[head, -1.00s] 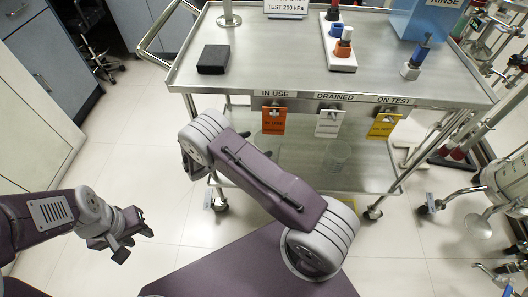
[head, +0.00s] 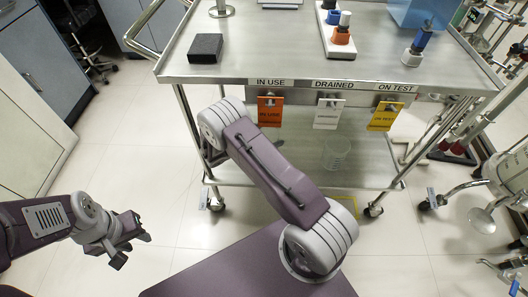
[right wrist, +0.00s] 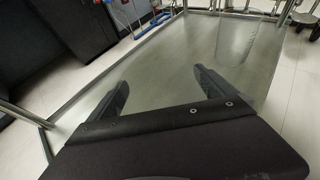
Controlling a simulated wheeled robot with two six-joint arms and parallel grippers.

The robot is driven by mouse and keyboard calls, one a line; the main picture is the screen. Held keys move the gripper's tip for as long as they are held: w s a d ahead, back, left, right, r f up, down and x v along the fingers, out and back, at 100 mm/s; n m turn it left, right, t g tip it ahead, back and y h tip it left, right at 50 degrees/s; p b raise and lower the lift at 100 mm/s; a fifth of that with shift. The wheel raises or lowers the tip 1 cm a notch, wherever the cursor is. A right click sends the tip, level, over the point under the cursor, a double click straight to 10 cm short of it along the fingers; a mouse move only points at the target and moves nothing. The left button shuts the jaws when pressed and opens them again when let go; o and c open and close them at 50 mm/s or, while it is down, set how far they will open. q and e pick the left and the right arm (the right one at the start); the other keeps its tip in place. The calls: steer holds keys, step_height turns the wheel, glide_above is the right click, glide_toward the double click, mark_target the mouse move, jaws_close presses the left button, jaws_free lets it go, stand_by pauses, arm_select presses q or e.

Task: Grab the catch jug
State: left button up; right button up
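The clear jug (head: 336,153) stands on the lower shelf (head: 290,172) of the steel cart, below the hanging tags. It is see-through and faint. In the right wrist view a clear cylinder (right wrist: 236,40), apparently the same jug, stands on the shelf up and right of the fingers. My right gripper (right wrist: 160,84) is open and empty, its dark fingers spread over the shelf, short of the jug. In the head view it is hidden beyond my own right arm. My left gripper (head: 132,246) is open and empty over the floor at the left.
The cart's top (head: 280,50) overhangs the shelf. Orange (head: 270,111), white (head: 328,113) and yellow (head: 385,116) tags hang from its front edge. A black block (head: 205,47) sits on top. Glassware stands (head: 495,200) crowd the right. Floor is clear at front left.

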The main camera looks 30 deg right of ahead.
steer(key=c, duration=0.6)
